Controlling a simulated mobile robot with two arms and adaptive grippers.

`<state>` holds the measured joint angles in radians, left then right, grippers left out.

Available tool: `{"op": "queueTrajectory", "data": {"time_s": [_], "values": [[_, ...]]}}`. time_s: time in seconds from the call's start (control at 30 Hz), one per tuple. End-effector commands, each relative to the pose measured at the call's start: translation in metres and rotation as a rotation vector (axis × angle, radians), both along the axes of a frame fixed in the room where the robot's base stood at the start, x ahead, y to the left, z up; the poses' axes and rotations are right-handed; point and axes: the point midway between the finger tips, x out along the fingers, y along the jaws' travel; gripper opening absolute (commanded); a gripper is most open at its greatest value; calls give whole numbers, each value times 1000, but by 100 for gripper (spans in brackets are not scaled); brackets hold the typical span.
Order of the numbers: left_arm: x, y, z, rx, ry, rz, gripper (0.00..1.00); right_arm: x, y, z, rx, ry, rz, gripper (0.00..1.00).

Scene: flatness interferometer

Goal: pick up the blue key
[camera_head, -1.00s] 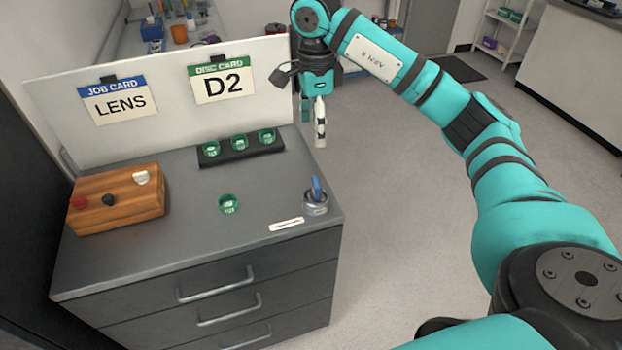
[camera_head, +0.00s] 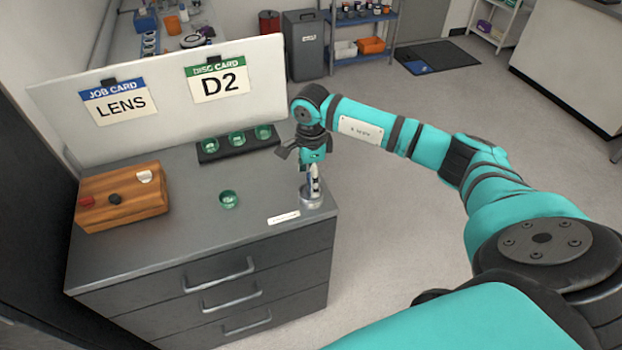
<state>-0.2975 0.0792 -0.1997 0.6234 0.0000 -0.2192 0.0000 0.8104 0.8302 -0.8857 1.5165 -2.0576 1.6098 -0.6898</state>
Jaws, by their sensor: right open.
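The round metal holder (camera_head: 312,201) stands at the front right corner of the grey cabinet top. The blue key, upright in this holder in the earlier frame, is now hidden behind my right gripper's fingers or too small to make out. My right gripper (camera_head: 313,184) points straight down just over the holder, with its fingertips at the key's place. It is open; whether the fingers touch the key cannot be told. My left gripper is out of view.
A green glass disc (camera_head: 229,199) lies left of the holder, and a white label strip (camera_head: 284,217) lies in front. A black rack (camera_head: 238,147) with green discs stands behind. A wooden block (camera_head: 122,199) with knobs is at left. A white board (camera_head: 165,95) closes the back.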

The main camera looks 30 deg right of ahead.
Motion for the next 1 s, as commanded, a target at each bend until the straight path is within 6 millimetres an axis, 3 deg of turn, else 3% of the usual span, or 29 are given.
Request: {"op": "queueTrajectory", "data": {"time_s": [0.33, 0.83, 1.0], "values": [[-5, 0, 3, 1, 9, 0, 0, 0, 0, -11, -1, -1, 1, 69], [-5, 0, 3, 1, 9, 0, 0, 0, 0, -11, 0, -1, 1, 4], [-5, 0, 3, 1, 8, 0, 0, 0, 0, -10, 0, -1, 1, 4]]}}
